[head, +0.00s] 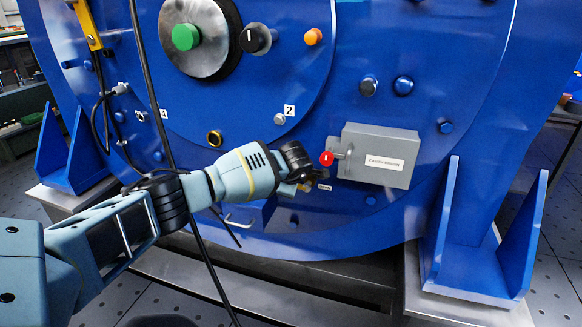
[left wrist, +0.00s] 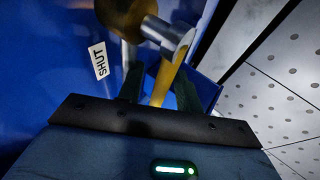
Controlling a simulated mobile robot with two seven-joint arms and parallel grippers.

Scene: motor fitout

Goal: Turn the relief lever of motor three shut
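The relief lever is a yellow bar (left wrist: 168,82) on a brass and silver valve fitting (left wrist: 160,28), seen close in the left wrist view. A white label reading SHUT (left wrist: 98,62) is on the blue face to its left. My left gripper (left wrist: 160,78) has its two dark fingers apart, with the lever between them; a gap shows at the left finger. In the head view my left gripper (head: 304,181) is low on the blue motor face (head: 270,215), and it mostly hides the valve. My right gripper is in neither view.
A grey box (head: 385,150) with a red-knobbed handle (head: 327,158) sits just right of my left gripper. A black cable (head: 158,100) hangs down across the motor, behind my left arm. Blue brackets (head: 465,235) stand at both sides.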

